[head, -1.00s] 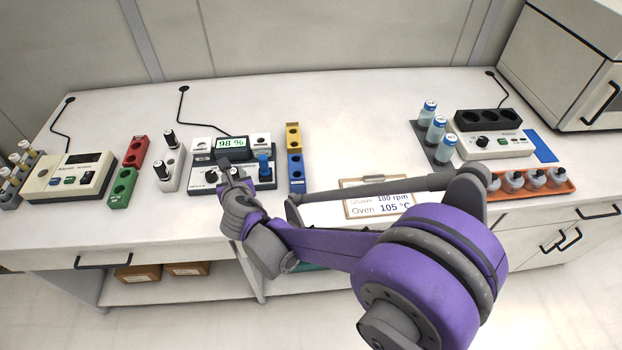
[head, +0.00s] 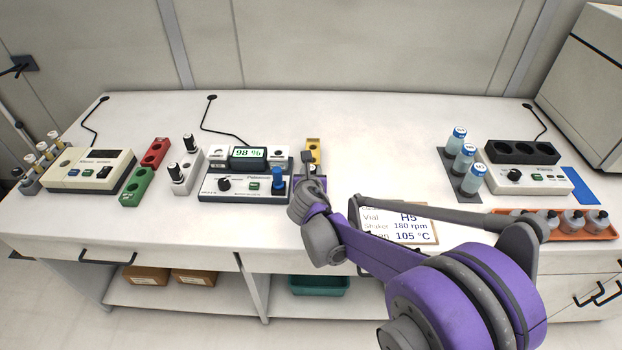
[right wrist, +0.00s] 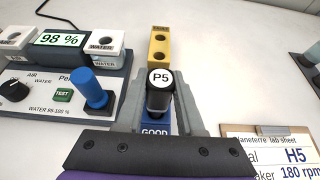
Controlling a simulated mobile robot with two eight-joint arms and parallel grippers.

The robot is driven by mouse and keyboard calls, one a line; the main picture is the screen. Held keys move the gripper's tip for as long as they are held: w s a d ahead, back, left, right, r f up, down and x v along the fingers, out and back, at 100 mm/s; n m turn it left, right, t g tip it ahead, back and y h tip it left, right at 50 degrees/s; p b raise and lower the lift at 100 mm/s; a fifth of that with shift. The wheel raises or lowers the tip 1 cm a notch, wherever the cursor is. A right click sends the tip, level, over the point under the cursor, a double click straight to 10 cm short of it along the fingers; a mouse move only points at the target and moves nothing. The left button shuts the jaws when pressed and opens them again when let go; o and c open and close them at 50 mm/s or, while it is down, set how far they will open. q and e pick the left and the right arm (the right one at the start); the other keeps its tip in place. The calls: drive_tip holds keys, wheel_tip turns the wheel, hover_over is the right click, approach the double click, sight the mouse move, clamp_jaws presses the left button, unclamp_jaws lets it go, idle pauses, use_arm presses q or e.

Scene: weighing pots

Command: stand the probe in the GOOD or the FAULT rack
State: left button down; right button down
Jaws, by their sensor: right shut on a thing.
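The probe (right wrist: 160,90), black with a white top marked P5, is between the fingers of my right gripper (head: 308,162). In the right wrist view it is upright over the blue GOOD rack (right wrist: 154,131). I cannot tell whether its lower end is in a hole. The yellow rack (head: 313,146) stands directly behind the blue one, and its open holes show in the right wrist view (right wrist: 161,48). My right gripper hides most of the blue rack in the head view. My left gripper is not in view.
The meter (head: 230,185) reading 98 % stands just left of the racks, with a blue-capped post (right wrist: 90,88) close to my right gripper. A lab sheet clipboard (head: 405,228) lies to the right. The bench behind the yellow rack is clear.

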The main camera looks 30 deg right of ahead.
drive_tip(key=shift+f, duration=1.25)
drive_tip(key=shift+f, duration=0.1)
drive_tip(key=c, duration=0.5)
unclamp_jaws()
drive_tip(key=shift+s+a+r, duration=0.15)
drive_tip(key=shift+r, duration=0.15)
drive_tip(key=v, duration=1.2)
drive_tip(key=s+a+f+m+g+y, duration=0.2)
drive_tip(key=s+a+m, duration=0.1)
drive_tip(key=s+m, duration=0.4)
drive_tip(key=s+a+f+m+g+y, duration=0.1)
drive_tip(key=s+m, duration=0.5)
drive_tip(key=m, duration=0.6)
drive_tip(key=s+a+f+m+g+y, duration=0.2)
drive_tip(key=s+a+f+m, duration=0.3)
drive_tip(key=m, duration=0.5)
drive_tip(key=shift+s+m+g+y+p, duration=0.35)
drive_tip(key=shift+s+y, duration=0.55)
drive_tip(key=shift+s, duration=0.45)
